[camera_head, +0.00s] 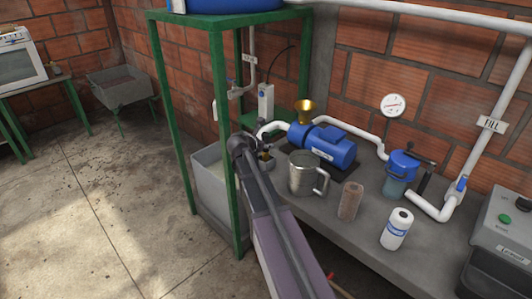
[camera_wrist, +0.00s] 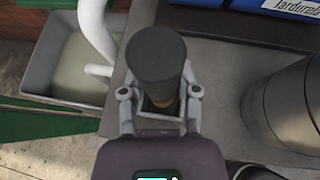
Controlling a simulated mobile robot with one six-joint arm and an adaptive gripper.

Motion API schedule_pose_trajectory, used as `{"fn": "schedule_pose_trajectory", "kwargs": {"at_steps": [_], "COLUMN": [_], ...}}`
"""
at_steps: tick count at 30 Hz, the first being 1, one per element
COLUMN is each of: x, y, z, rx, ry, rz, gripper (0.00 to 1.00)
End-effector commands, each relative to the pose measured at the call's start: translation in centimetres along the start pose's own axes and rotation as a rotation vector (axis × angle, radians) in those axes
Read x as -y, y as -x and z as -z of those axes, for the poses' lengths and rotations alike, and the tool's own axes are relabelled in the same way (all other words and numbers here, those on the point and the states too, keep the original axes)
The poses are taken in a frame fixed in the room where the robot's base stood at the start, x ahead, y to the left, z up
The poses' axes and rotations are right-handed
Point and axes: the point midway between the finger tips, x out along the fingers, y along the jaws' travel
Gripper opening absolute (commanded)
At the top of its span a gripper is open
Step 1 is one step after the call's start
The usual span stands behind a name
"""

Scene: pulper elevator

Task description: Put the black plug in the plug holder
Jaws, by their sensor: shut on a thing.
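The black plug (camera_wrist: 156,55) is a dark, round-topped cylinder in the wrist view. My gripper (camera_wrist: 160,95) has a finger on each side of its lower part and is shut on it. The plug appears roughly upright, over or beside the grey bench edge; its lower end is mostly hidden by the gripper. In the head view my gripper (camera_head: 264,158) is at the bench's left end, just left of the steel jug, and is partly hidden by my arm. I cannot make out the plug holder for certain in either view.
A steel jug (camera_head: 303,174) stands close on the right, with a blue pump (camera_head: 325,147) behind it. A brown cylinder (camera_head: 350,201) and a white bottle (camera_head: 396,229) stand further right. A green frame post (camera_head: 226,150) and a grey tank (camera_head: 212,190) are on the left.

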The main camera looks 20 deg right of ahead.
Motion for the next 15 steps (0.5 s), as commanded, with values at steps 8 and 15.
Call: {"fn": "schedule_pose_trajectory", "kwargs": {"at_steps": [8,15], "x": [0.0,0.0], "y": [-1.2,-1.4], "z": [2.2,2.6], "rx": [0.0,0.0], "ry": [0.0,0.0], "rz": [0.0,0.0], "gripper": [0.0,0.0]}}
